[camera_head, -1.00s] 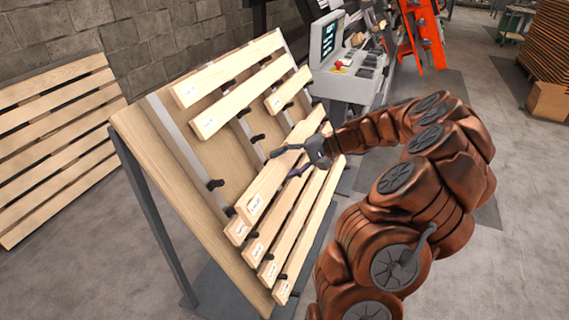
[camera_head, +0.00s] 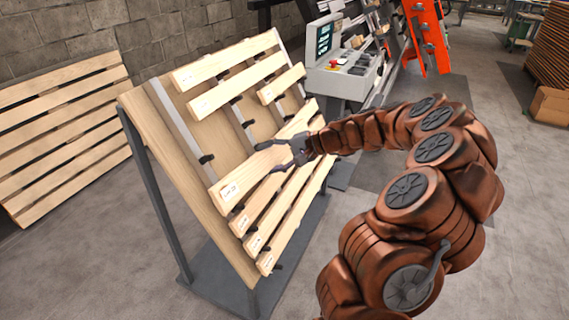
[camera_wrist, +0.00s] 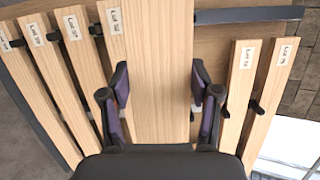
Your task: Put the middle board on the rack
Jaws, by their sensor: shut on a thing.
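My gripper (camera_head: 281,158) is shut on a wide pale board (camera_head: 246,174), with a finger along each long edge. In the wrist view, my gripper (camera_wrist: 160,100) has the board (camera_wrist: 150,75) between its fingers, and the board's white label shows near its top end. The board lies nearly parallel to the slanted wooden rack (camera_head: 150,130), over its lower middle part. I cannot tell whether it touches the rack or its pegs. Its far end is partly hidden by my gripper and arm.
Upper boards (camera_head: 240,88) and a short board (camera_head: 282,84) rest on the rack; lower boards (camera_head: 275,215) lie below the held one. A dark peg (camera_head: 207,159) stands bare. A control console (camera_head: 335,70) is behind; a slatted pallet (camera_head: 60,130) leans at left.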

